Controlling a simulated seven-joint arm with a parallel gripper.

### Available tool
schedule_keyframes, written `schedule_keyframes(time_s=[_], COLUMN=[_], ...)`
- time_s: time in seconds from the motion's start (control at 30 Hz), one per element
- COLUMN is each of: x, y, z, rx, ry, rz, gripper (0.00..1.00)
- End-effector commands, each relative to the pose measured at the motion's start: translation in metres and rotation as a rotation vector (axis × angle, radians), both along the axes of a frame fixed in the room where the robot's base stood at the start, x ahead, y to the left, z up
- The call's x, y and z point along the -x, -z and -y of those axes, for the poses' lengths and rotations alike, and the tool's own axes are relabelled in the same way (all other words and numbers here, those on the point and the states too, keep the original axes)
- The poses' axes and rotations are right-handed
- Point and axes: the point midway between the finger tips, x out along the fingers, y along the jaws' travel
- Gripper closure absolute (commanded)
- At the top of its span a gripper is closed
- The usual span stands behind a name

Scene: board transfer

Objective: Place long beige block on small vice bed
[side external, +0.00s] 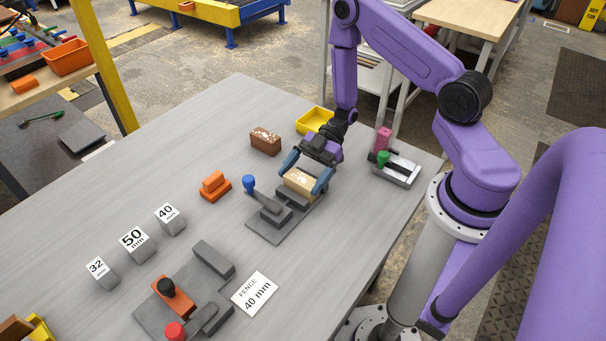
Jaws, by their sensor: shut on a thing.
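My gripper (301,182) points down, its two blue-grey fingers shut on the long beige block (299,186). The block's pale top shows between the fingers. It is over the far right end of a grey vice (266,229) with a blue-knobbed handle (249,184). I cannot tell whether the block touches the vice bed or hangs just above it. A second, lighter grey vice (398,173) with a green knob and a pink piece stands at the table's right side. The frame does not show which vice is meant as small.
A brown block (265,141) and a yellow tray (314,120) lie behind my gripper. An orange piece (214,186) is to the left. Marked grey blocks (170,221) and a fence fixture (150,317) with a 40 mm card (254,293) are in front.

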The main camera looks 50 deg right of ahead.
Motion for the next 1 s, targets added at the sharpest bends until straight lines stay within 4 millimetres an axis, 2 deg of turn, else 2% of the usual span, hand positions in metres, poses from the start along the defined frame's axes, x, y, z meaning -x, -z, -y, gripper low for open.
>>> schedule_keyframes(time_s=[0.03, 0.07, 0.1, 0.4, 0.47, 1.0], x=[0.000, 0.000, 0.000, 0.000, 0.000, -0.001], y=[0.001, 0.002, 0.002, -0.002, -0.004, -0.040], z=[0.000, 0.000, 0.000, 0.000, 0.005, 0.095], rx=[0.000, 0.000, 0.000, 0.000, 0.000, 0.002], ry=[0.000, 0.000, 0.000, 0.000, 0.002, 0.003], rz=[0.000, 0.000, 0.001, 0.001, 0.001, 0.002], gripper=[0.39, 0.03, 0.00, 0.00, 0.00, 0.00])
